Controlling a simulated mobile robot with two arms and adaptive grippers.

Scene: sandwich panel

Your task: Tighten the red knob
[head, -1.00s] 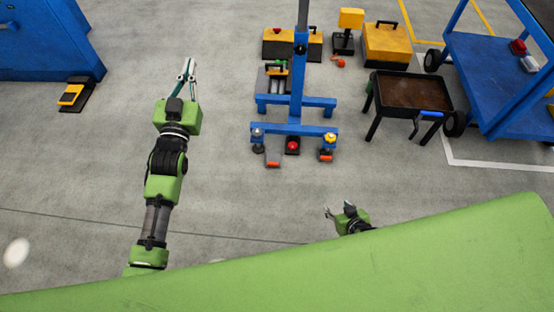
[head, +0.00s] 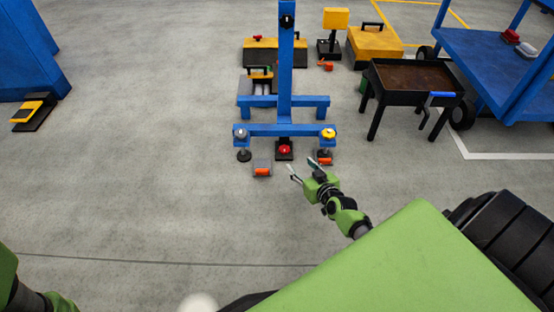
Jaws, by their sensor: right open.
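A round red knob (head: 284,149) sits on a small black block at the foot of the blue stand (head: 262,130), in the middle of the crossbar. My right gripper (head: 303,168) is open and empty, with its fingers spread, just below and to the right of the red knob in the picture. A gap of floor shows between them, and I cannot tell their difference in height. My left gripper is out of view; only green parts of my left arm show at the lower left. Another small red part (head: 257,38) sits on a yellow-topped case farther back.
A silver-topped foot (head: 241,134) and a yellow-topped foot (head: 328,134) stand at the crossbar's ends. Orange-marked pieces (head: 262,168) lie in front. A black tray table (head: 385,97) and blue cart (head: 490,55) stand right.

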